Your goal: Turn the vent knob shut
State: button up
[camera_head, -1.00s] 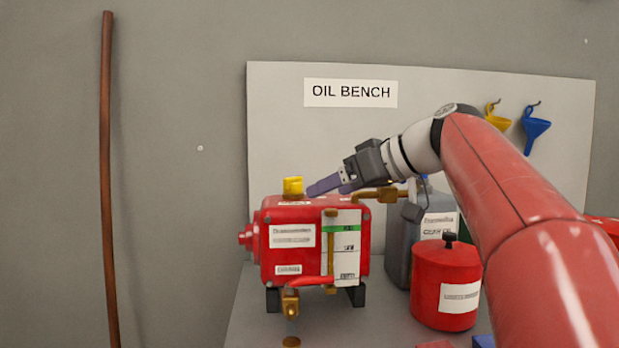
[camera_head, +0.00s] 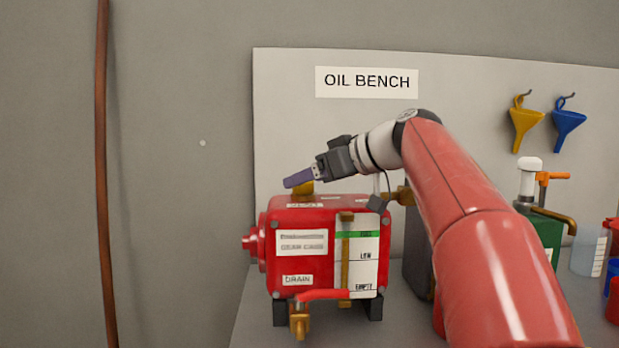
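A red gear case (camera_head: 320,215) sits on black feet on the bench. A yellow knob (camera_head: 304,188) stands on its top, partly hidden now behind my gripper's fingers. A red stepped knob (camera_head: 254,242) sticks out of the case's left end. No readable label tells me which of the two is the vent knob. My gripper (camera_head: 298,178) has purple fingers that point left and slightly down, overlapping the top of the yellow knob in the picture. I cannot tell whether they touch it, or how far apart the fingers are.
A red-handled drain tap (camera_head: 310,298) and a sight gauge (camera_head: 358,262) are on the case's front. A brass pipe (camera_head: 400,194) is at upper right. My arm hides part of a dark container (camera_head: 416,262). A green pump can (camera_head: 542,232) stands right.

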jog(key=shift+w+a+f, duration=0.15)
jog(key=shift+w+a, duration=0.1)
